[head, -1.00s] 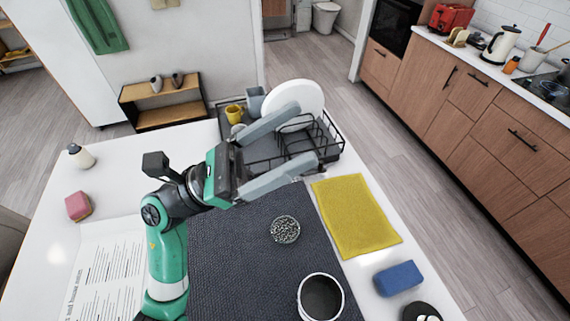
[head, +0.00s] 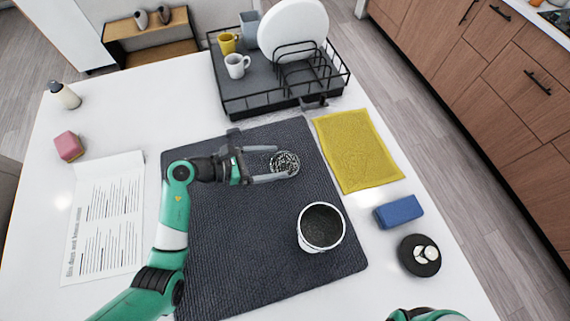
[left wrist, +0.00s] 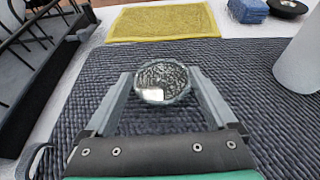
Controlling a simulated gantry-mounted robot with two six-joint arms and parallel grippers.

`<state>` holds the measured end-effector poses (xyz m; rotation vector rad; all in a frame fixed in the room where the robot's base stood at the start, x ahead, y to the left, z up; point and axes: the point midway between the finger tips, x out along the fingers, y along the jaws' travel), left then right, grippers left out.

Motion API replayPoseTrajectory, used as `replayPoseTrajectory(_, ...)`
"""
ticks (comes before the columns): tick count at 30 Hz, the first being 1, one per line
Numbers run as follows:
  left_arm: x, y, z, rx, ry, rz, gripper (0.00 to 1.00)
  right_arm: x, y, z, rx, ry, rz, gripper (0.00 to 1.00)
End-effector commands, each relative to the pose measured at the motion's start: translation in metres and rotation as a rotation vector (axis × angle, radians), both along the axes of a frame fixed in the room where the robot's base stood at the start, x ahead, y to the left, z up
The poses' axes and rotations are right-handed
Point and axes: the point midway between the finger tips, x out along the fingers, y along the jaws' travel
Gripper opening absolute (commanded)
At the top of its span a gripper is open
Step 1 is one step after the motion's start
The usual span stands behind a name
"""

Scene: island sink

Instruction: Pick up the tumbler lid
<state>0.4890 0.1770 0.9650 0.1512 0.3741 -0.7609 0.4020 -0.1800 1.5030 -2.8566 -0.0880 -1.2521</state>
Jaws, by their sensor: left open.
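A round, glassy disc with a speckled pattern, which looks like the tumbler lid (head: 286,162), lies on the dark ribbed mat. My left gripper (head: 281,162) is open, with its fingers on either side of the lid. In the left wrist view the lid (left wrist: 162,82) sits between the fingertips; whether they touch it I cannot tell. A white tumbler (head: 304,235) with a dark inside stands open on the mat, nearer the front; its side (left wrist: 303,62) shows at the right of the left wrist view. My right gripper is not in view.
A black dish rack (head: 235,107) with a plate and mugs stands behind the mat. A yellow cloth (head: 357,150), a blue sponge (head: 399,212) and a black round dish (head: 412,266) with white pieces lie to the right. A printed sheet (head: 105,220) lies left. The mat's front is clear.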

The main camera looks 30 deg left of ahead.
Motion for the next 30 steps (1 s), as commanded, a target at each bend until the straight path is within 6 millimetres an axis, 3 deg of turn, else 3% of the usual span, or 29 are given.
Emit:
replayPoseTrajectory(6, 0.006, -0.006, -0.003, 0.000, -0.001, 0.000, 0.91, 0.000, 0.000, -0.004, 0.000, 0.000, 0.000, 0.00)
replayPoseTrajectory(15, 0.036, -0.037, -0.018, 0.000, 0.000, 0.000, 0.91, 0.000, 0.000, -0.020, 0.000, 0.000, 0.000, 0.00)
replayPoseTrajectory(22, 0.037, -0.038, -0.017, 0.000, -0.001, 0.002, 0.91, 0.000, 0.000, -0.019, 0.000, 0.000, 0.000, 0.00)
replayPoseTrajectory(30, 0.037, -0.038, -0.018, 0.000, 0.000, 0.001, 0.44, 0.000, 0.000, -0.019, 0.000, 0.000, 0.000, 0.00)
